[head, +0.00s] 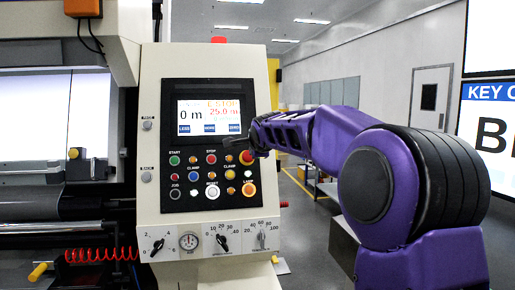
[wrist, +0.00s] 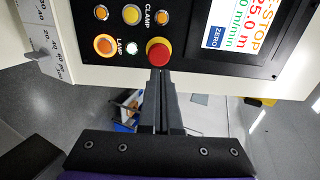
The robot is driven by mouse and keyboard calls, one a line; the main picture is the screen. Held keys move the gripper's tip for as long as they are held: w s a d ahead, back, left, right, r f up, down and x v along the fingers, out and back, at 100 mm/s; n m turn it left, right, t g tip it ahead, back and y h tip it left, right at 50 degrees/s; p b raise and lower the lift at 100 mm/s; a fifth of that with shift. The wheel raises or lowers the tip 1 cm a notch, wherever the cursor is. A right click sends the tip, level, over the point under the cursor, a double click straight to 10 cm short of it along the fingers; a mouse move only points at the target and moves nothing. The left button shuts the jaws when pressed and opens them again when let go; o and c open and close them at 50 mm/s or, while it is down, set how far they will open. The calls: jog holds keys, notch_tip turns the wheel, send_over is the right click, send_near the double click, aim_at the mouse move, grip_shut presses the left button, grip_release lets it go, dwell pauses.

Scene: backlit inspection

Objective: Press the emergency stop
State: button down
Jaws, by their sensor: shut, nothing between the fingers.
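The emergency stop is a red mushroom button with a yellow ring at the right edge of the control panel, in the head view (head: 246,157). In the wrist view the red button (wrist: 159,54) is just beyond the fingertips. My gripper (wrist: 161,74) is shut and empty, its two fingers together and pointing at the button. The screen (head: 209,116) shows orange "E-STOP" text.
The control panel (head: 160,215) also carries several coloured buttons, including an orange lamp button (wrist: 104,45) near the red one. A red coiled cable (head: 100,255) hangs at left.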

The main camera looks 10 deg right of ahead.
jog(key=v, duration=0.6)
jog(key=shift+s, duration=0.2)
